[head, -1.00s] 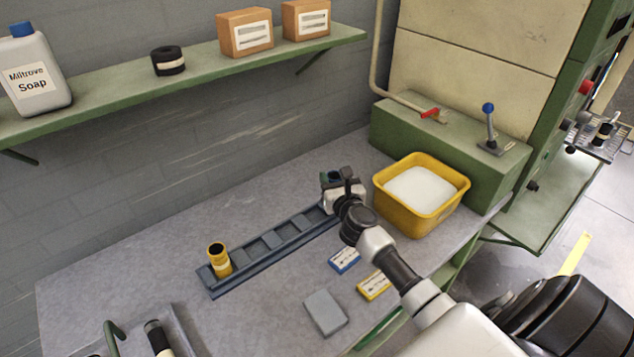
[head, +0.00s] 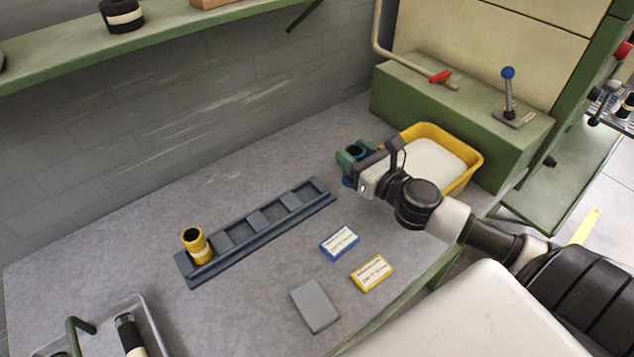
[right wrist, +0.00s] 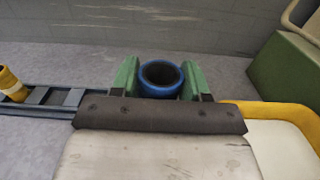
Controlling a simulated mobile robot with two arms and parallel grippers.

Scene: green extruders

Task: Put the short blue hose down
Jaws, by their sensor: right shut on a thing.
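The short blue hose (head: 354,152) is in my right gripper (head: 352,160), which is shut on it. The right wrist view also shows the blue hose (right wrist: 161,78) upright between the two green fingers. It is beyond the far right end of the dark slotted rack (head: 262,234), beside the yellow tub. A short yellow hose (head: 197,246) stands in the slot at the rack's near left end; the other slots look empty. My left gripper is not in view.
The yellow tub (head: 469,160) with white contents is right of the gripper. A blue label card (head: 340,242), a yellow label card (head: 372,272) and a grey block (head: 315,305) lie in front of the rack. A grey tray (head: 144,308) with a dark hose is at the lower left.

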